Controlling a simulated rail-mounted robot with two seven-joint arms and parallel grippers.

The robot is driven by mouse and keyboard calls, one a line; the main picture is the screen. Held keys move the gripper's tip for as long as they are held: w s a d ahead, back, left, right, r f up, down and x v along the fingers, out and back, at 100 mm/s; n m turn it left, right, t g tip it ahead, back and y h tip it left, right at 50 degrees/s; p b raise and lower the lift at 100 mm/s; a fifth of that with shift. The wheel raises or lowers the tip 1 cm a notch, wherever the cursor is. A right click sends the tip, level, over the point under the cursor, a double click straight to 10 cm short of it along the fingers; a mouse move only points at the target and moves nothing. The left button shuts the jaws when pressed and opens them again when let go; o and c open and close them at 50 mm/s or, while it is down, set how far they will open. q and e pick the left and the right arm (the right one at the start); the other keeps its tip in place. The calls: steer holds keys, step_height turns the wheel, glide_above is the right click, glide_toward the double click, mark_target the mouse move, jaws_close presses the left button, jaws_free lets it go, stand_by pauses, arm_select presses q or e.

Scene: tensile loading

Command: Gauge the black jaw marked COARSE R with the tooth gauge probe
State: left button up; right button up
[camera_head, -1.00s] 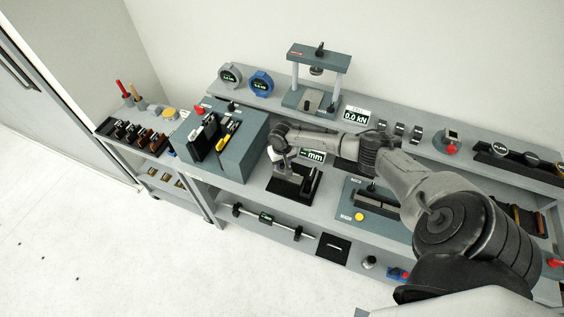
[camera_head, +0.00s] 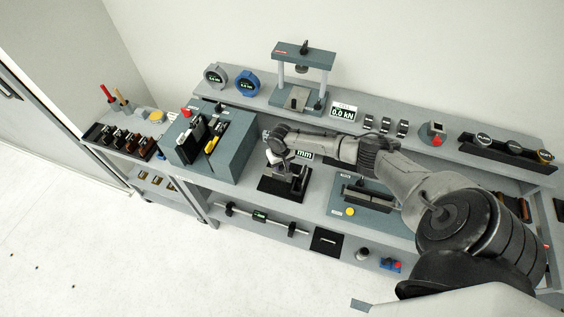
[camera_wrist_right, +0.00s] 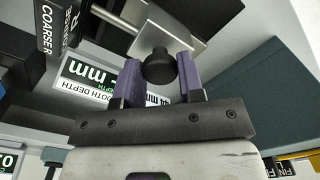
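The black jaw marked COARSE R (camera_wrist_right: 52,32) shows at the upper left of the right wrist view, with its white lettering facing the camera. The tooth gauge has a silver block (camera_wrist_right: 165,22) with a rod and a black round knob (camera_wrist_right: 159,67). My right gripper (camera_wrist_right: 160,78) has its purple fingers on either side of this knob and appears shut on it. In the head view my right gripper (camera_head: 272,150) is over the gauge's black base (camera_head: 272,188) and partly covers the gauge. The probe tip and its contact with the jaw are hidden. My left gripper is not in view.
The TOOTH DEPTH display (camera_wrist_right: 88,82) is beside the gauge; its reading is mostly hidden. A teal block with tools (camera_head: 232,150) stands left of the gauge. A press frame (camera_head: 303,70) stands behind. A plate with a yellow button (camera_head: 350,211) lies to the right.

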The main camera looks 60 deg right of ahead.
steer(key=o, duration=0.4)
steer(key=shift+o, duration=0.2)
step_height(320, 180, up, 14)
stand_by(0.5)
steer(key=shift+f, duration=0.1)
stand_by(0.7)
stand_by(0.4)
